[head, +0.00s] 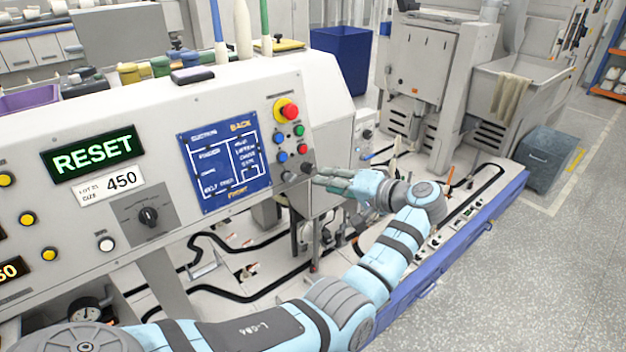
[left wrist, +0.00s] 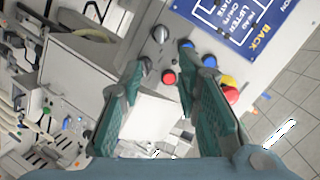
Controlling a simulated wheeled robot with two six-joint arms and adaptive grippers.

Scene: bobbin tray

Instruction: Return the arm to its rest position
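My left arm (head: 396,240) is light blue with dark bands and reaches from the bottom of the head view to the right of the control panel. My left gripper (head: 322,180) has green fingers and points left, near the lower right corner of the panel. In the left wrist view the gripper (left wrist: 161,60) has its two fingers spread apart, with nothing between them. Beyond the fingertips are a red button (left wrist: 168,77) and dark knobs. My right gripper is in neither view.
The control panel (head: 160,215) carries a lit RESET display (head: 93,152), a blue diagram plate (head: 225,165) and a red emergency button (head: 287,110). A machine bed with black cables (head: 250,297) lies below. A blue bin (head: 342,58) stands behind.

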